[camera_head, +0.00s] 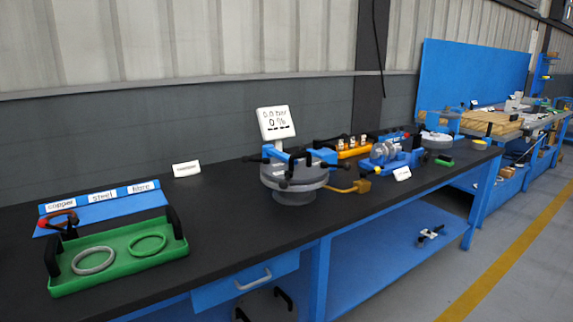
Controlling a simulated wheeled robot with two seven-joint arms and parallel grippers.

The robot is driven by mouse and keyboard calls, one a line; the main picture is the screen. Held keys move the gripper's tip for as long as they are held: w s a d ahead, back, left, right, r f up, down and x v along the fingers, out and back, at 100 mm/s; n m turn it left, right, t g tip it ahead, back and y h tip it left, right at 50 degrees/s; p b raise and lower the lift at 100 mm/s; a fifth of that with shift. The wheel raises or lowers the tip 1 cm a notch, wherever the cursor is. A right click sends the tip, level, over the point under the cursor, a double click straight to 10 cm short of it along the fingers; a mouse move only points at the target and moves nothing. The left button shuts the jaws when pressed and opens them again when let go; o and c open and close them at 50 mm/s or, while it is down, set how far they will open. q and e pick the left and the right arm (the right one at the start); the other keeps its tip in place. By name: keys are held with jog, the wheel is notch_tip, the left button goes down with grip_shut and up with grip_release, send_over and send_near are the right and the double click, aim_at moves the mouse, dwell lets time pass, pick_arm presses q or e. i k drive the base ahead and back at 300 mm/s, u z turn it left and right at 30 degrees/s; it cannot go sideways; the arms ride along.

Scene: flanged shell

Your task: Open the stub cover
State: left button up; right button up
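A round grey flanged shell (294,196) stands on the black bench near the middle of the head view. Its grey disc-shaped cover (293,177) sits on top, with blue arms and several dark knobs (284,185) around the rim. The cover looks closed and level. A brass-coloured valve piece (361,187) sticks out to the right. A white display (276,122) behind it reads 0.0 bar and 0 %. I cannot make out which part is named the stub cover. No part that is surely my left or right gripper shows.
A green tray (118,262) with a grey and a green ring sits front left, before a blue labelled board (104,208). Blue fixtures (390,156) stand right of the shell. Two dark hooked parts (284,298) below the drawer are unclear. Bench between tray and shell is clear.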

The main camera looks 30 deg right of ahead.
aim_at(306, 167)
jog(key=k, duration=0.5)
jog(key=z, duration=1)
jog(key=i, duration=0.95)
jog(key=u, duration=0.35)
